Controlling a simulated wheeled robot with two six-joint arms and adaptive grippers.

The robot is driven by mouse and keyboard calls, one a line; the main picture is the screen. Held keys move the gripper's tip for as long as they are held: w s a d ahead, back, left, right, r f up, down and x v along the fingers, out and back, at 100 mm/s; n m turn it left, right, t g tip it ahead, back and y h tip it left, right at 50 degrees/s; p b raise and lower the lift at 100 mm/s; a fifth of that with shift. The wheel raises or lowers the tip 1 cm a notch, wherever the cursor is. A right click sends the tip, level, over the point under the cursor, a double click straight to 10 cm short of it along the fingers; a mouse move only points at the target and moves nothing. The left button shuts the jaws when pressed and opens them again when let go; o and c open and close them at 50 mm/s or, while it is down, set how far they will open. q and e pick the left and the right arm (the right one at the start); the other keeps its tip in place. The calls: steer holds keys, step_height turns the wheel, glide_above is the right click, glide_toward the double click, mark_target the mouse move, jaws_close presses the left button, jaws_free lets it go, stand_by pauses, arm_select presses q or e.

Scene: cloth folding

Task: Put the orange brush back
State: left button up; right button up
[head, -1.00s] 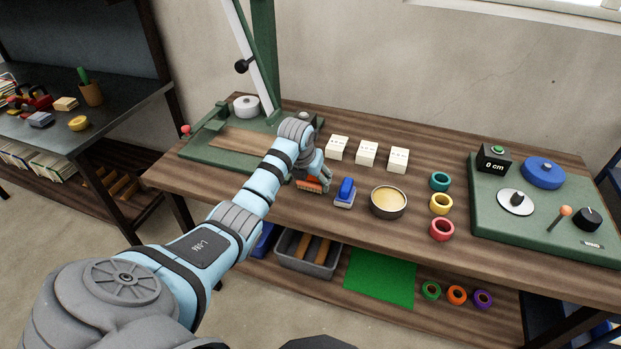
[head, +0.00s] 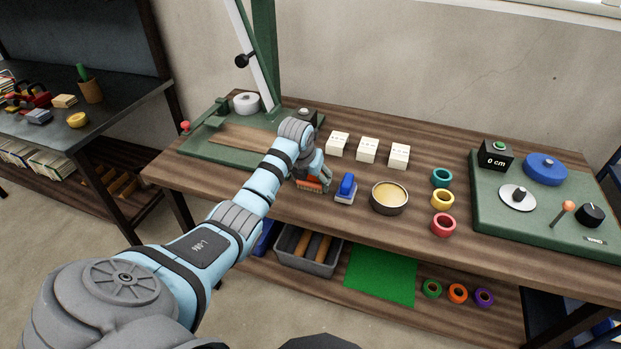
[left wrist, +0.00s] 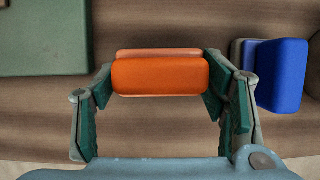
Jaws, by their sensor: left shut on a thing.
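The orange brush (head: 309,184) is on the wooden table, just left of a blue brush (head: 346,188). My left gripper (head: 312,174) is at the orange brush, and the arm hides part of it. In the left wrist view the orange brush (left wrist: 160,74) lies between the two fingers of my left gripper (left wrist: 160,85), which are shut on its ends. The blue brush (left wrist: 282,75) stands close to the right finger there. Whether the orange brush touches the table is hard to tell. My right gripper is not in view.
White blocks (head: 367,150) stand behind the brushes. A round tin (head: 389,198) and coloured rings (head: 442,199) are to the right. A green base (head: 195,150) with an upright post is at the left. A grey bin (head: 307,262) sits on the lower shelf.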

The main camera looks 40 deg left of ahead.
arm_select(q)
steer(key=o, duration=1.6)
steer(key=shift+o, duration=0.2)
steer(key=v, duration=1.2)
